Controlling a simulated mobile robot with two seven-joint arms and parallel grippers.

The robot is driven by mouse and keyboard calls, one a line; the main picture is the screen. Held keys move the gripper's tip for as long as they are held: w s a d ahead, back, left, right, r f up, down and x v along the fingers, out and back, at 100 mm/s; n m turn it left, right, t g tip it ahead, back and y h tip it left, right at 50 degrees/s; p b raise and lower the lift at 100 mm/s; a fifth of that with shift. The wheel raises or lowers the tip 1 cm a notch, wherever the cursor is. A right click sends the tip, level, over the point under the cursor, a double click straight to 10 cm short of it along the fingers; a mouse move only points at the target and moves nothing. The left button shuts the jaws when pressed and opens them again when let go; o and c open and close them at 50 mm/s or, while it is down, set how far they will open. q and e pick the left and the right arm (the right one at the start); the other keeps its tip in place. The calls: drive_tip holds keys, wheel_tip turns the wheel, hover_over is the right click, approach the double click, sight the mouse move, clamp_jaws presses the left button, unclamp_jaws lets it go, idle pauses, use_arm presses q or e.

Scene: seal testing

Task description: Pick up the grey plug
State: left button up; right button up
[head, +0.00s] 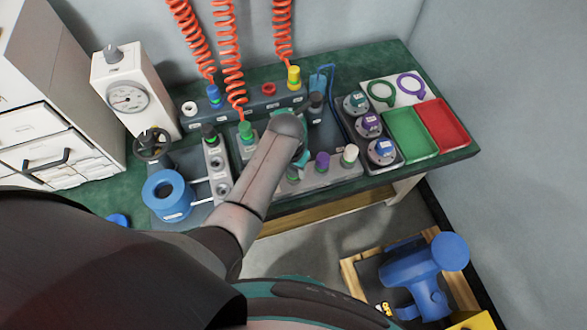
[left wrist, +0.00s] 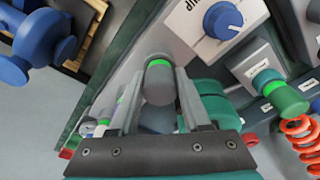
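The grey plug (left wrist: 158,86), a dark grey cylinder with a bright green ring, is in the middle of the left wrist view. My left gripper (left wrist: 161,80) has one finger on each side of it, with the fingertips close to its sides. I cannot tell whether the fingers press on it. In the head view my forearm covers most of this gripper, which is over the front plug rack (head: 325,177). A purple-topped plug (head: 322,160) and a white-topped plug (head: 349,153) stand to its right in that rack. My right gripper is not in view.
A green plug (left wrist: 290,97) on an orange coil and a box with a blue knob (left wrist: 222,20) are nearby. The green tray (head: 410,133) and red tray (head: 443,122) lie at the right. A blue spool (head: 167,195) stands at the left.

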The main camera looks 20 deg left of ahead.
use_arm(q)
clamp_jaws()
drive_tip(key=shift+r, duration=0.1)
idle(0.3)
